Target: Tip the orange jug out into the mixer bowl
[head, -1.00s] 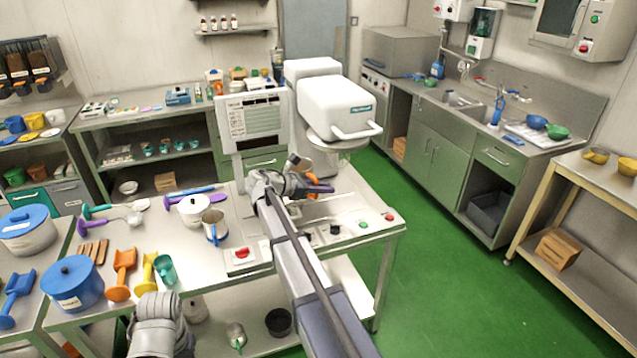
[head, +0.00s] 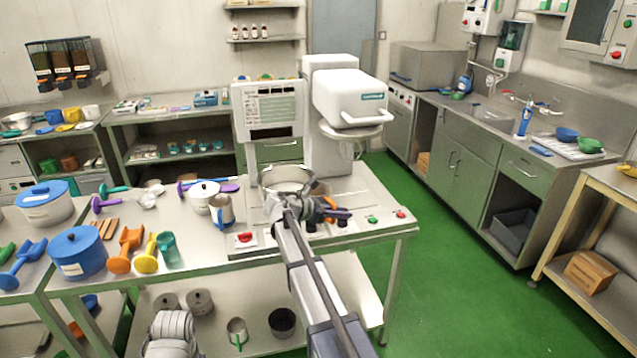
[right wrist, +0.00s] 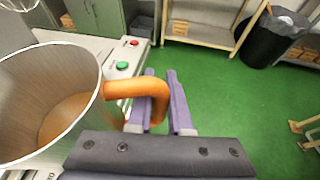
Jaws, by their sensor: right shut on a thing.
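The orange jug is a steel jug with an orange handle; in the head view its small grey-brown body (head: 319,188) shows beside my right gripper (head: 338,212). My right gripper is shut on the orange handle (right wrist: 130,89). In the right wrist view the jug's open mouth (right wrist: 45,95) faces the camera, with an orange-brown tint low inside. The steel mixer bowl (head: 272,176) shows just behind and left of the gripper, its front partly hidden by my wrist. The jug overlaps the bowl's right edge in the picture; the height between them cannot be told. My left gripper is out of view.
The white mixer head (head: 350,98) hangs behind and right of the bowl. A white pot (head: 203,194) and a steel mug (head: 226,212) stand to the left. A red switch (head: 244,238) and a green button (head: 372,218) line the front of the mixer base.

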